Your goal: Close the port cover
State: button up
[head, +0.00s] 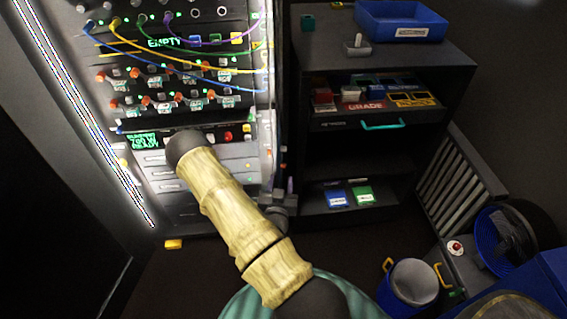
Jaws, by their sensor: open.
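The equipment rack (205,125) stands at the left, with cables, knobs and a lit green display (143,141). I cannot pick out the port cover for certain; part of the rack's lower front is hidden behind my arm. My arm crosses the middle of the view, its dark joint in front of the rack. My gripper (280,194) shows as a small dark shape just right of the arm, by the rack's lower right edge. It is open; its fingertips are small and dim, and I see nothing held in it.
A dark shelf unit (460,55) stands right of the rack, with a blue bin (402,22) on top and coloured boxes inside. A blue bucket (410,287) and a fan (505,240) are at lower right. A yellow object (173,244) lies on the floor at left.

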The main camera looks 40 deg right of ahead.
aim_at(284, 142)
jog(key=shift+s+a+f+n+t, duration=0.1)
jog(key=shift+s+f+n+t, duration=0.2)
jog(key=shift+f+n+t, duration=0.35)
jog(key=shift+f, duration=0.15)
jog(key=x, duration=1.7)
jog(key=shift+w+b, duration=0.15)
jog(key=shift+b, duration=0.15)
